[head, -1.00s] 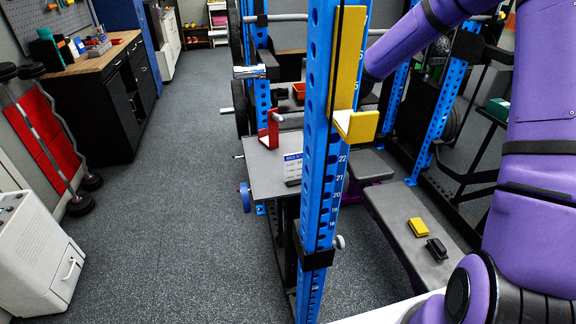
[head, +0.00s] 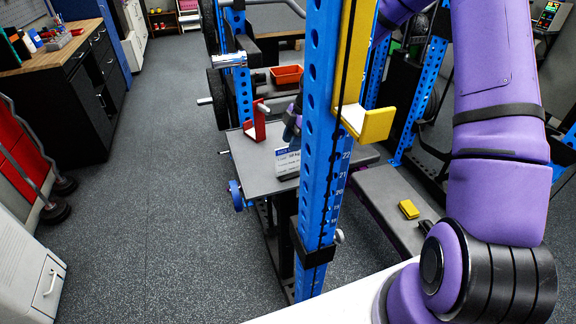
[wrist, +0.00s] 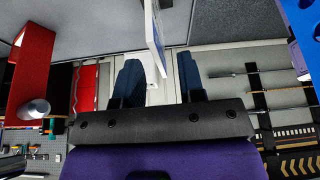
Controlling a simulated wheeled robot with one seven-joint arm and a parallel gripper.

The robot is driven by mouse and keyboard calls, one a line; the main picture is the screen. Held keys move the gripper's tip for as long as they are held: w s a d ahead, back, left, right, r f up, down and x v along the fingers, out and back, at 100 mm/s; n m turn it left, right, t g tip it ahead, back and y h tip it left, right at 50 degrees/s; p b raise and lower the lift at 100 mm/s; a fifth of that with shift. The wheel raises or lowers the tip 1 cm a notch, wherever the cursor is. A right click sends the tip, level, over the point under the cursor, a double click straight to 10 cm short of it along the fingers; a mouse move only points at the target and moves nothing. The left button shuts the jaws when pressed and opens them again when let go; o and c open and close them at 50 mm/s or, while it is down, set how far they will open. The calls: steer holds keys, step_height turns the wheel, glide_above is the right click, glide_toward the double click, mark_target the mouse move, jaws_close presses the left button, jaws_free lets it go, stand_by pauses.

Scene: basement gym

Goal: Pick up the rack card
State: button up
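The rack card (head: 287,163) is a white card with a blue header. It stands on a grey tabletop (head: 252,158) beside the blue rack post, which hides the area to its right. In the wrist view the card (wrist: 155,35) shows nearly edge-on, its end near the gap between my fingers. My gripper (wrist: 160,82) is open, with dark blue fingers apart. In the head view my gripper (head: 291,122) is just above the card, partly hidden by the post. I cannot tell whether the fingers straddle the card.
The blue post (head: 318,130) with a yellow hook (head: 374,124) stands close to my gripper. An orange bin (head: 286,75) is behind. A yellow block (head: 409,209) lies on the bench.

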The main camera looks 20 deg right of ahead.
glide_above(286, 173)
steer(key=f, duration=0.4)
steer(key=shift+w+d+f, duration=0.15)
steer(key=shift+w+f, duration=0.05)
steer(key=shift+f, duration=0.05)
jaws_close()
